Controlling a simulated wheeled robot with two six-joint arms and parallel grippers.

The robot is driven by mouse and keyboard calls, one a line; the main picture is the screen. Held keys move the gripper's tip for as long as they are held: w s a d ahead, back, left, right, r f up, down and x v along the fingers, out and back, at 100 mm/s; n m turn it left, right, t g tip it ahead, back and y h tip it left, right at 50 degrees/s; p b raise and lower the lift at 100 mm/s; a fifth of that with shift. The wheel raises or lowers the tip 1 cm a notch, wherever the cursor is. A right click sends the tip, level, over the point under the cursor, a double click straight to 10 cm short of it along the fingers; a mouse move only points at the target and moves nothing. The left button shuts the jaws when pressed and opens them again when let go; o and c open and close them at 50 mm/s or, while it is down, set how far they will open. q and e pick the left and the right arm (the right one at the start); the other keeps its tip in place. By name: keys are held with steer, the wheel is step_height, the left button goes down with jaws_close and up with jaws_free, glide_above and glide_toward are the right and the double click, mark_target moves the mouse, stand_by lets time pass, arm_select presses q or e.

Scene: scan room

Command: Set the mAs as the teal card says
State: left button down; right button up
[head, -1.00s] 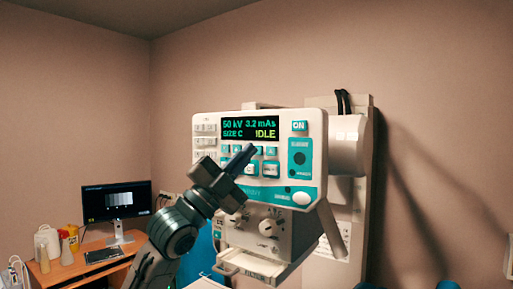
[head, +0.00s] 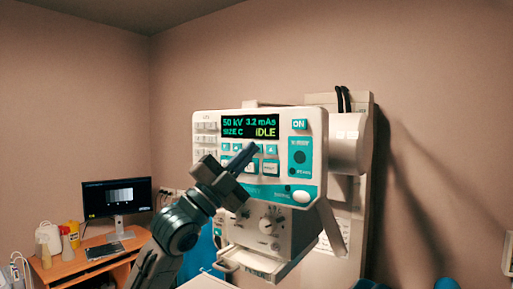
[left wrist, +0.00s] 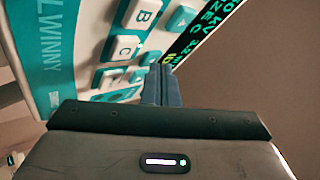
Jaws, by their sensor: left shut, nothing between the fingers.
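The white and teal control panel (head: 311,150) stands upright in the middle of the head view. Its display (head: 250,127) reads 50 kV, 3.2 mAs, SIZE C and IDLE. My left gripper (head: 250,150) is shut and empty, its tips in front of the row of teal arrow buttons (head: 269,149) below the display. In the left wrist view the gripper tips (left wrist: 160,70) are near an arrow button (left wrist: 181,20); I cannot tell whether they touch it. Part of the key rows is hidden behind the gripper. No teal card can be made out. My right gripper is not in view.
An ON button (head: 299,125) is at the panel's upper right and a white oval button (head: 301,197) at its lower right. Knobs (head: 270,222) and an open tray (head: 250,264) are below. A desk (head: 75,268) with a monitor (head: 117,197) stands at left.

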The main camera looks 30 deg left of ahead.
arm_select(q)
steer(key=shift+w, duration=0.1)
steer(key=shift+h, duration=0.3)
steer(key=shift+s+a+b, duration=0.1)
steer(key=shift+s+b, duration=0.4)
steer(key=shift+s, duration=0.3)
steer(key=s+b, duration=0.4)
steer(key=s, duration=0.1)
steer(key=shift+a, duration=0.15)
